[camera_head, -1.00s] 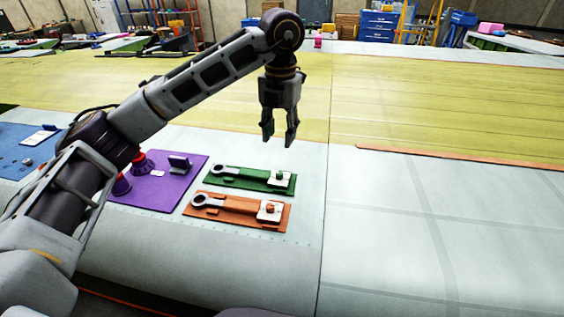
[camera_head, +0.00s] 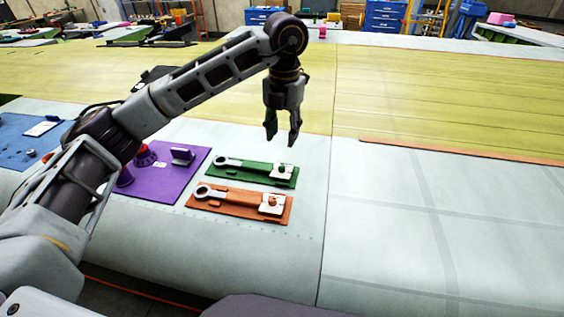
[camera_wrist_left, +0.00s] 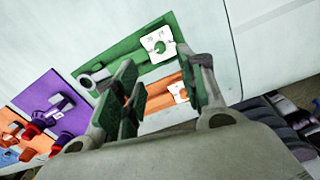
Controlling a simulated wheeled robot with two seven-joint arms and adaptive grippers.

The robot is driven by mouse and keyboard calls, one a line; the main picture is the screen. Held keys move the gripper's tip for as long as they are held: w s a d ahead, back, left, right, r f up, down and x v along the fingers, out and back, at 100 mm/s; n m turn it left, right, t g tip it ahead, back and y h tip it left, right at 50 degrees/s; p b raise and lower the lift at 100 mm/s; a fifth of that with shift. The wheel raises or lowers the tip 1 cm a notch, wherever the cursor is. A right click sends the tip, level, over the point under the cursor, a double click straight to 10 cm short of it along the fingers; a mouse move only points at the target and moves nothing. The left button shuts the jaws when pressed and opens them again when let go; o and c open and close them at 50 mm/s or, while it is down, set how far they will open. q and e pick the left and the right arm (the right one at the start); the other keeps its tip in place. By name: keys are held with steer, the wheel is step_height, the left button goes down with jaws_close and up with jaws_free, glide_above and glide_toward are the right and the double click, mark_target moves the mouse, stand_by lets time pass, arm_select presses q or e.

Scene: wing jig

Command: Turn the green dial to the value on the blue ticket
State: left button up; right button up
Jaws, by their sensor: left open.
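The green dial (camera_head: 282,170) is a small round green knob on a white plate at the right end of a green board (camera_head: 232,175). It also shows in the left wrist view (camera_wrist_left: 160,46), with marks on the plate too small to read. My left gripper (camera_head: 282,138) is open and empty, pointing down above the table behind the green board, apart from the dial. In the left wrist view its two fingers (camera_wrist_left: 165,85) frame part of the boards. A white card (camera_head: 41,129) lies on a blue board at the far left; no blue ticket can be made out. My right gripper is not in view.
An orange board (camera_head: 232,203) with a similar wrench-like bar and dial lies just in front of the green one. A purple board (camera_head: 176,188) with red and purple knobs stands to the left, partly behind my left arm. The pale surface at right is clear.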

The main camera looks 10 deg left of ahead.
mark_target(282, 166)
arm_select(q)
steer(key=shift+a+f+p, duration=0.1)
steer(key=shift+f+p, duration=0.85)
steer(key=shift+f, duration=4.65)
steer(key=shift+c, duration=0.5)
jaws_close()
